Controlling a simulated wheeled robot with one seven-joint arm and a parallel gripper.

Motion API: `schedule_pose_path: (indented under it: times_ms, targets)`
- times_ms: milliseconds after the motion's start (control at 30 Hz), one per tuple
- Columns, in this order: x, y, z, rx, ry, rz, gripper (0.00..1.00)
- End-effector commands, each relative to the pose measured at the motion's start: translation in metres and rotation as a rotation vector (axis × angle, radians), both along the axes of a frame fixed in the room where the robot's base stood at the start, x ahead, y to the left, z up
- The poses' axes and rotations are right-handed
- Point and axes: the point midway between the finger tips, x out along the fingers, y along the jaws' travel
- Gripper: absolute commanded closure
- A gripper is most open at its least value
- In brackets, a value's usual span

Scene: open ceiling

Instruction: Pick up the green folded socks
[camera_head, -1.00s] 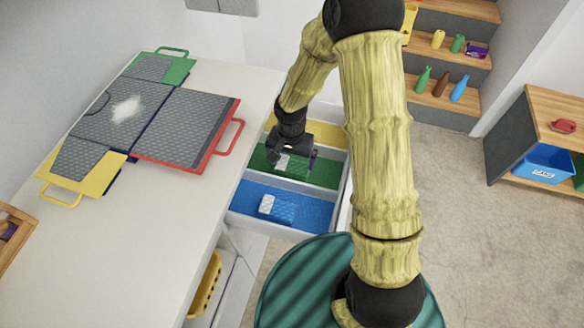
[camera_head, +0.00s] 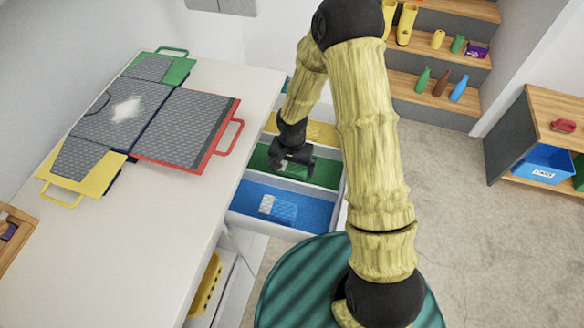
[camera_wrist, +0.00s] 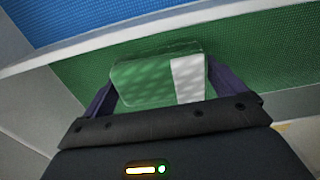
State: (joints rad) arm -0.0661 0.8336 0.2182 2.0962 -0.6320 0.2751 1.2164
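The green folded socks (camera_wrist: 142,80), a flat rounded bundle with a white patch, lie on the green floor of the middle drawer compartment (camera_head: 322,173). In the wrist view, my gripper (camera_wrist: 162,75) is open, with one dark finger on the left of the socks and one on the right. The fingers are very close to the sides of the socks; I cannot tell whether they touch. In the head view my gripper (camera_head: 290,163) is low in the green compartment and hides most of the socks.
Blue folded socks (camera_head: 283,211) with a white patch lie in the blue compartment (camera_head: 312,207) in front. A yellow compartment (camera_head: 318,131) is behind. Pale dividers separate them. The white table (camera_head: 205,205) is close on the left, bearing a grey folding board (camera_head: 185,125).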

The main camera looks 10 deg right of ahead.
Motion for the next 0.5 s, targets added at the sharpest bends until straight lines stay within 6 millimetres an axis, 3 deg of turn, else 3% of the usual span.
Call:
schedule_pose_path:
  times_ms: [333, 500]
  targets:
    - [0.000, 0.000, 0.001, 0.001, -0.001, 0.000, 0.27]
    - [0.001, 0.000, 0.016, 0.000, -0.003, -0.003, 0.27]
